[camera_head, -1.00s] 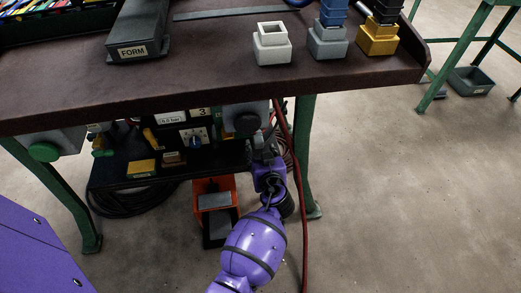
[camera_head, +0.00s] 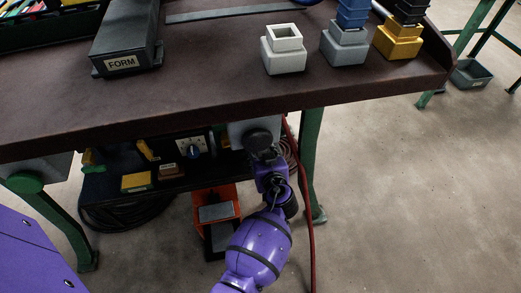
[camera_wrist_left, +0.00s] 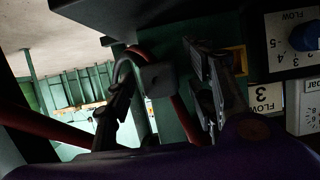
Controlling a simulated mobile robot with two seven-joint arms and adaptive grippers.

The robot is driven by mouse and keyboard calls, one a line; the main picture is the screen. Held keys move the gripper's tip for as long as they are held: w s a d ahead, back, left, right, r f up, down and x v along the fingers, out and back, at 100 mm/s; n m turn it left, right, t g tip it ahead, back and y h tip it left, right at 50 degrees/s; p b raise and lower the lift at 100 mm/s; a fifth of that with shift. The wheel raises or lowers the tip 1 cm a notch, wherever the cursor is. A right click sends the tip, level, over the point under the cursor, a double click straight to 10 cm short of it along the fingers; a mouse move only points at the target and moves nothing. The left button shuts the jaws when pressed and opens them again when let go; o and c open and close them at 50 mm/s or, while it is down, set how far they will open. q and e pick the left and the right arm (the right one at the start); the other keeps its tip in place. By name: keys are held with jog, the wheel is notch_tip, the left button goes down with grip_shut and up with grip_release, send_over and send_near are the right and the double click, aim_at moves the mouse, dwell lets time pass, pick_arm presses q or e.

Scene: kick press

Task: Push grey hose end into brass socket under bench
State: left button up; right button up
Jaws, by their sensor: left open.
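My left gripper (camera_head: 266,160) is under the bench (camera_head: 200,100), just below a dark round fitting (camera_head: 258,140) on a grey box. In the left wrist view its two dark fingers (camera_wrist_left: 163,100) stand wide apart. I cannot make out the brass socket for certain. My right gripper is not in view.
A red hose (camera_head: 304,190) hangs down right of my arm, near a green bench leg (camera_head: 311,165). An orange pedal (camera_head: 229,195) stands on the floor. Floor at right is open.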

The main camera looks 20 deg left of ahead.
pick_arm(q)
jog(key=c, duration=1.3)
jog(key=shift+o, duration=0.2)
